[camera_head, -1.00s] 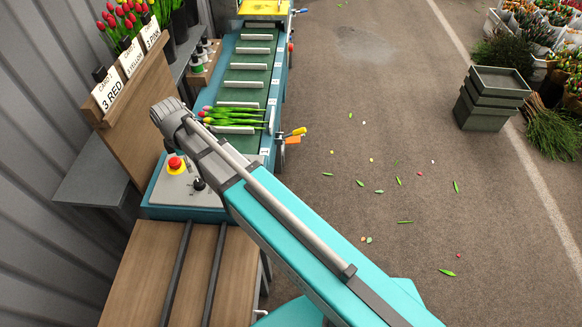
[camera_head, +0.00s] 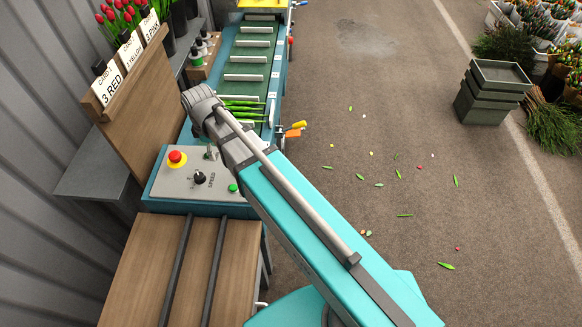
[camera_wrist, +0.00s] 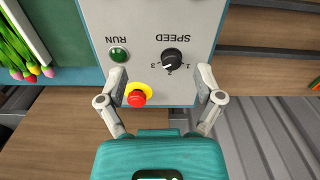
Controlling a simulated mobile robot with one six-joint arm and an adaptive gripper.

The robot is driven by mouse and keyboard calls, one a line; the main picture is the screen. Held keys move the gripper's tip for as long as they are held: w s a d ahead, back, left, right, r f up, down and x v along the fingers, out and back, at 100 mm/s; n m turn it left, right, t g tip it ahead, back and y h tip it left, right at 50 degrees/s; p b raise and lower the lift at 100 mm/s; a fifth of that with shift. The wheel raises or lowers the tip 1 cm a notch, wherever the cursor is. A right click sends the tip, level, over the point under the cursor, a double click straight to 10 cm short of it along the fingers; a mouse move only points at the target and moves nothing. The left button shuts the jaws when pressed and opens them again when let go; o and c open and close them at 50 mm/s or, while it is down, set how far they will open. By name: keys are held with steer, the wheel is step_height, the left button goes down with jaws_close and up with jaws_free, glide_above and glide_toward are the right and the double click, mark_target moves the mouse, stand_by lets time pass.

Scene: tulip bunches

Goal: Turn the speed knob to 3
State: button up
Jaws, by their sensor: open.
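The speed knob (camera_head: 200,178) is a black dial on a grey control panel (camera_head: 168,188). In the wrist view the knob (camera_wrist: 172,60) has a white pointer line and marks 1 to 3, with the lettering upside down. The pointer lies toward the marks; I cannot tell exactly which one it meets. My gripper (camera_wrist: 162,84) is open and empty. Its two fingers show on either side of the knob in the picture, apart from it. In the head view my arm hides most of the gripper.
A red stop button (camera_head: 177,157) on a yellow ring and a green RUN button (camera_wrist: 118,54) share the panel. A slatted conveyor (camera_head: 247,60) with tulip stems runs behind. A wooden board with cards (camera_head: 130,110) stands at left.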

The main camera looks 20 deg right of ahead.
steer(key=s+d+f+m+b, duration=0.2)
steer(key=d+m, duration=0.3)
steer(key=d, duration=0.2)
steer(key=s+d+f+m+b, duration=0.2)
steer(key=d+f+m+b, duration=0.1)
steer(key=d+m, duration=0.2)
steer(key=s+d+f+m+b, duration=0.2)
steer(key=s+d+m, duration=0.1)
steer(key=d, duration=0.6)
steer(key=shift+d+f+m, duration=0.3)
steer(key=shift+d+m, duration=0.1)
steer(key=shift+m, duration=0.5)
steer(key=shift+s, duration=0.1)
steer(key=shift+s+d, duration=0.1)
steer(key=shift+d, duration=0.05)
steer(key=shift+d, duration=0.1)
